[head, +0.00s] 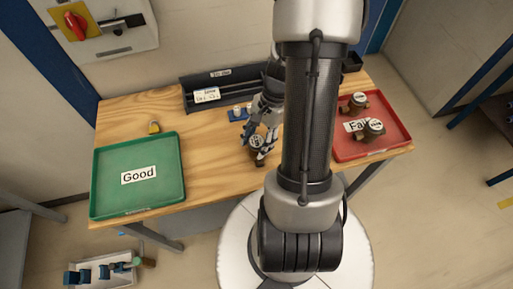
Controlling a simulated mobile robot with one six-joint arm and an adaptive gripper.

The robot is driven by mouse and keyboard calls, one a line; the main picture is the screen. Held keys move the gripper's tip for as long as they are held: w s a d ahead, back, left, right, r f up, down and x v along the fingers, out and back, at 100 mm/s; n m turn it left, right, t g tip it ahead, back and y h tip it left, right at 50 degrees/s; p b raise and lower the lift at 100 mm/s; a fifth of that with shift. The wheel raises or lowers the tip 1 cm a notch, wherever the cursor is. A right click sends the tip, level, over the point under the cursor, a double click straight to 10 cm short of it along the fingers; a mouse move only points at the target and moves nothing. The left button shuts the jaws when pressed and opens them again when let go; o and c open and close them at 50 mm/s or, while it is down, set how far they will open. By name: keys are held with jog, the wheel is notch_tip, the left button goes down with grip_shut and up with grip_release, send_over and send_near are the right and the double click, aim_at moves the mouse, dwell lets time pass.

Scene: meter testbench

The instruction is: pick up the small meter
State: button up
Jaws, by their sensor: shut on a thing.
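A small meter (257,141) with a round white face is at the middle of the wooden table, near its front edge. My gripper (259,147) comes down from above with its fingers on both sides of the meter, and it is shut on it. The fingers and my arm partly cover the meter. I cannot tell whether it touches the table or is lifted off it.
A green tray (107,203) labelled "Good" lies empty at left. A red tray (401,145) at right holds two brass meters (358,100). A long black case (220,76) and a blue holder (236,115) stand behind. A small yellow object (154,127) lies behind the green tray.

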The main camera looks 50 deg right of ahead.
jog(key=c, duration=0.6)
